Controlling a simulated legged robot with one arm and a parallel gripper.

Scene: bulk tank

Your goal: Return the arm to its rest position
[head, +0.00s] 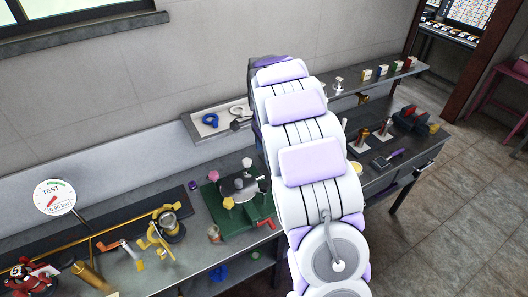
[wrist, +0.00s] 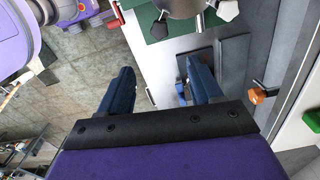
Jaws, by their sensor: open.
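My gripper (wrist: 160,85) shows in the wrist view with its two dark blue fingers spread apart and nothing between them. Its fingers are above the edge of the workbench, with tiled floor below on the left. In the head view my purple and white arm stretches up the middle of the picture; I cannot make out the gripper there. A metal device with several knobs (head: 240,186) stands on a green base (head: 265,211), left of my arm in the head view. The device also shows at the top of the wrist view (wrist: 182,6), beyond the fingers.
The workbench (head: 205,255) holds a round test gauge (head: 54,197), a yellow and grey fitting (head: 168,226) and several loose parts. A wall shelf (head: 190,127) carries a blue ring (head: 210,120) and small boxes. Open floor (head: 460,200) lies to the right.

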